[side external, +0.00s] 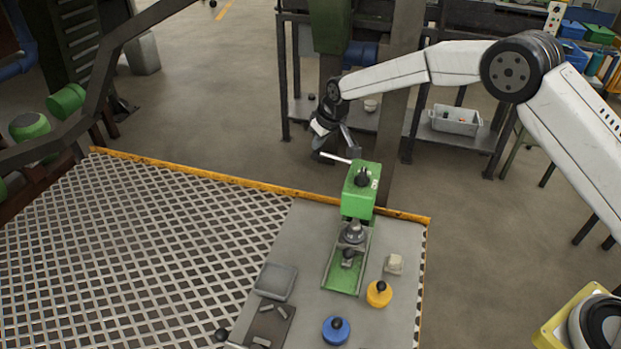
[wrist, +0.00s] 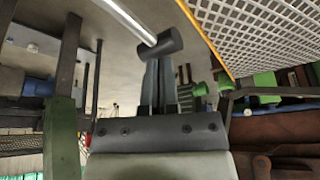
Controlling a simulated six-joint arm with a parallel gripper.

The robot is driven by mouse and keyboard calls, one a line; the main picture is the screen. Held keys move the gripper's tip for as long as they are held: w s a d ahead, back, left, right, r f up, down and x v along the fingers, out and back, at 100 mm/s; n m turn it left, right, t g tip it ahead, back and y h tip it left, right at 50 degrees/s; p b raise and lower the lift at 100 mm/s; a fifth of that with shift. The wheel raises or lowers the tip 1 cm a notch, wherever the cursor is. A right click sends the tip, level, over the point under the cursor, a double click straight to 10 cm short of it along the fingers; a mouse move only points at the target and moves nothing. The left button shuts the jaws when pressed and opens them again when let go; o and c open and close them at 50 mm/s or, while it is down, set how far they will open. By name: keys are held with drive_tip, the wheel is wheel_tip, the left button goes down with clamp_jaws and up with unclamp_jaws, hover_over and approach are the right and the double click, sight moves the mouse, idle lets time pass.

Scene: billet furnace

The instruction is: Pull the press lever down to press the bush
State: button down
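The green press (side external: 361,190) stands at the far edge of the bench plate, with a dark knob on its head. A pale lever rod (side external: 338,158) reaches out left from the head. A metal rod (wrist: 135,20) runs down in the wrist view to a dark cylindrical end piece (wrist: 172,41). My gripper (side external: 337,152) is at the outer part of the lever. In the wrist view the dark fingers (wrist: 160,68) meet this end piece, and their tips are hidden there. I cannot tell whether they clamp it. The bush is not clearly distinguishable under the press.
On the bench plate (side external: 312,230) are a yellow knobbed piece (side external: 379,293), a blue knobbed piece (side external: 336,329), a pale block (side external: 394,264) and a grey box (side external: 276,282). A metal grating (side external: 150,235) lies left. A shelf with a grey bin (side external: 455,120) stands behind.

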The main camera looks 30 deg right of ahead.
drive_tip(key=shift+f, duration=1.55)
idle(1.5)
idle(0.4)
drive_tip(key=shift+r, duration=5)
drive_tip(key=shift+w, duration=0.1)
wheel_tip(320, 180, up, 5)
hover_over(319, 151)
drive_tip(key=shift+w, duration=0.2)
drive_tip(key=s+d+f+m, duration=0.1)
drive_tip(key=s+d+f, duration=0.1)
drive_tip(key=s, duration=1)
drive_tip(key=s+d+f+m+g, duration=0.1)
drive_tip(key=s+d+f, duration=0.2)
drive_tip(key=s, duration=0.9)
drive_tip(key=s+d+f+m+h, duration=0.1)
drive_tip(key=s+d+f, duration=0.2)
drive_tip(key=s, duration=0.9)
drive_tip(key=d, duration=0.3)
drive_tip(key=shift+s+d+g, duration=0.2)
drive_tip(key=shift+g, duration=0.2)
